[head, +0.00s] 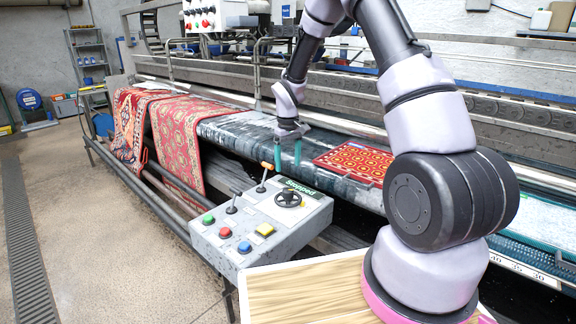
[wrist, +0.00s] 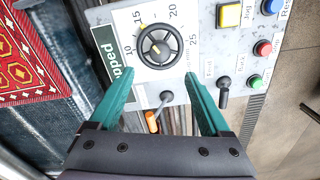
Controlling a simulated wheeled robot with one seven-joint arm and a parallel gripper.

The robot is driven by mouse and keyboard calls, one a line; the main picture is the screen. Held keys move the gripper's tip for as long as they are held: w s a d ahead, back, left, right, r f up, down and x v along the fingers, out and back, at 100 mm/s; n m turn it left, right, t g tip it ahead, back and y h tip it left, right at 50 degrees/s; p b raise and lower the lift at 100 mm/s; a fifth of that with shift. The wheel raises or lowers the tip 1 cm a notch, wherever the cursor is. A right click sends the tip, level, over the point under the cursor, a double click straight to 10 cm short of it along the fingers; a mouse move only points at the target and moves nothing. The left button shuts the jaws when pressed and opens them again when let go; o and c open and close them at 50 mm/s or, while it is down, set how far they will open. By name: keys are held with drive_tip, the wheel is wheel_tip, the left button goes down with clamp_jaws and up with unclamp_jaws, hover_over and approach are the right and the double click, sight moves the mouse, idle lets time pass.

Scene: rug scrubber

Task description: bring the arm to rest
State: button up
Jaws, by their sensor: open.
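My gripper (head: 288,156) hangs from my arm with its two teal fingers pointing down, beyond the control panel (head: 213,238) in the head view. In the wrist view, the gripper (wrist: 158,76) has its fingers spread apart with nothing held between them. The panel's black dial (wrist: 158,46) shows just past the fingertips. An orange-tipped lever (wrist: 152,122) shows in the gap between the fingers; I see no contact. In the head view, the same orange lever (head: 267,165) stands at the panel's back edge, left of the fingers. The panel's sign reads "Stopped".
A small red patterned rug (head: 355,161) lies on the machine bed right of my gripper. Larger red rugs (head: 178,135) drape over the front at left. The panel carries several buttons and a black lever (head: 232,208). Open floor (head: 95,220) lies at left.

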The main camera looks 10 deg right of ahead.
drive_tip(key=s+d+r+m+t, duration=0.2)
drive_tip(key=s+r, duration=0.3)
drive_tip(key=r, duration=0.7)
drive_tip(key=s+d+r+m+t, duration=0.15)
drive_tip(key=s+r, duration=0.35)
drive_tip(key=r, duration=0.6)
drive_tip(key=s+r+m+t, duration=0.1)
drive_tip(key=s+r, duration=0.2)
drive_tip(key=s, duration=0.3)
drive_tip(key=s+d+r+m+t+y, duration=0.1)
drive_tip(key=s+r+m, duration=0.1)
drive_tip(key=s+r, duration=0.2)
drive_tip(key=s+d+r+m+t+y, duration=0.1)
drive_tip(key=s+r, duration=0.3)
drive_tip(key=s, duration=0.6)
drive_tip(key=shift+d+m+t, duration=0.15)
drive_tip(key=shift+m+t, duration=0.2)
drive_tip(key=shift+m, duration=0.1)
